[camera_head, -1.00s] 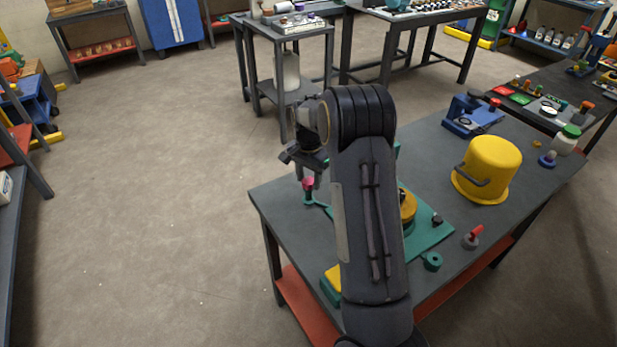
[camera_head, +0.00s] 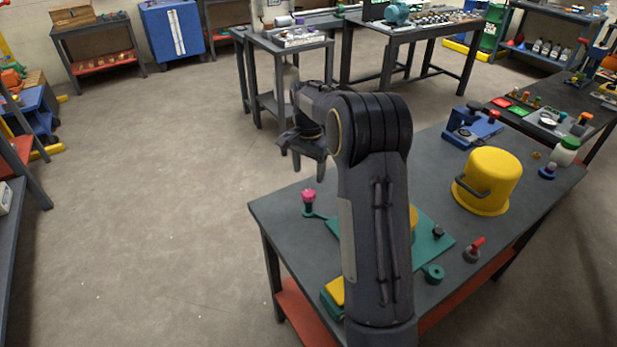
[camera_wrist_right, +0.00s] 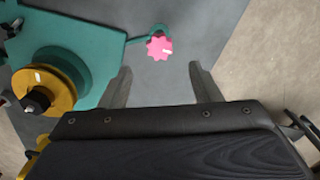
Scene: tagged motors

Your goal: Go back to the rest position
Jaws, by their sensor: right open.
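My right gripper (camera_head: 308,170) is open and empty, raised above the left edge of the grey workbench (camera_head: 285,240). Its two fingers also show spread apart in the right wrist view (camera_wrist_right: 160,85). A pink knob (camera_head: 308,195) stands on a green piece on the bench, below the gripper and apart from it. The pink knob (camera_wrist_right: 159,47) lies beyond the fingertips in the wrist view. A green plate (camera_head: 432,240) carries a yellow round part (camera_wrist_right: 50,82), mostly hidden by my arm in the head view. My left gripper is not in view.
On the bench stand a yellow bucket-like cover (camera_head: 490,178), a blue fixture (camera_head: 470,128), a red-handled part (camera_head: 474,249) and a green ring (camera_head: 433,273). A small grey table (camera_head: 290,45) stands behind. The floor to the left is open.

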